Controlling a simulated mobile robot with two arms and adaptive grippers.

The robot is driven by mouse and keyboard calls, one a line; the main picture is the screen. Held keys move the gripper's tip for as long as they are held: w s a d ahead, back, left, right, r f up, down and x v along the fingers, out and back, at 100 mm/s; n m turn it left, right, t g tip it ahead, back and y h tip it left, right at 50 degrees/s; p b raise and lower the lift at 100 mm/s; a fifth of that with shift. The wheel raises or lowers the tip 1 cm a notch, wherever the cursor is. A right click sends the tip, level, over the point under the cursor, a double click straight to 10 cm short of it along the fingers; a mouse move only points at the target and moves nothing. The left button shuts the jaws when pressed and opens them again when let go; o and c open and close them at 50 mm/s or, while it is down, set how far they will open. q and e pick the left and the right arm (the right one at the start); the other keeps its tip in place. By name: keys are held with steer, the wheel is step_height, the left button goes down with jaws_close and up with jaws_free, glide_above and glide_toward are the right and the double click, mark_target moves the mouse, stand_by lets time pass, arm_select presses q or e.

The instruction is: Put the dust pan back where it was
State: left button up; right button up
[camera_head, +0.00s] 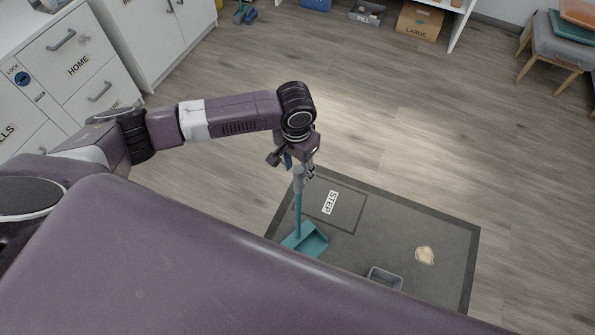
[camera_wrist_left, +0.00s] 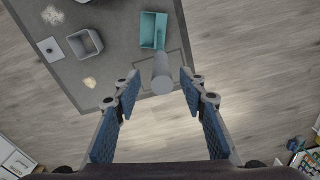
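The teal dust pan (camera_head: 312,240) stands on the dark grey mat, its long handle rising upright to a grey grip (camera_head: 299,181). In the left wrist view the pan (camera_wrist_left: 153,30) is below and the rounded end of its grip (camera_wrist_left: 162,82) points up at the camera. My left gripper (camera_head: 303,168) is at the top of the handle. In its wrist view the two blue-padded fingers (camera_wrist_left: 159,88) are apart, with the grip's end between their tips and gaps on both sides. My right gripper is not in view.
White drawers (camera_head: 65,45) stand left. Open wood floor lies right.

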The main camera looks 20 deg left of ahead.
arm_select(q)
step_height(320, 180, up, 10)
steer(key=shift+s+f, duration=0.2)
stand_by(0.5)
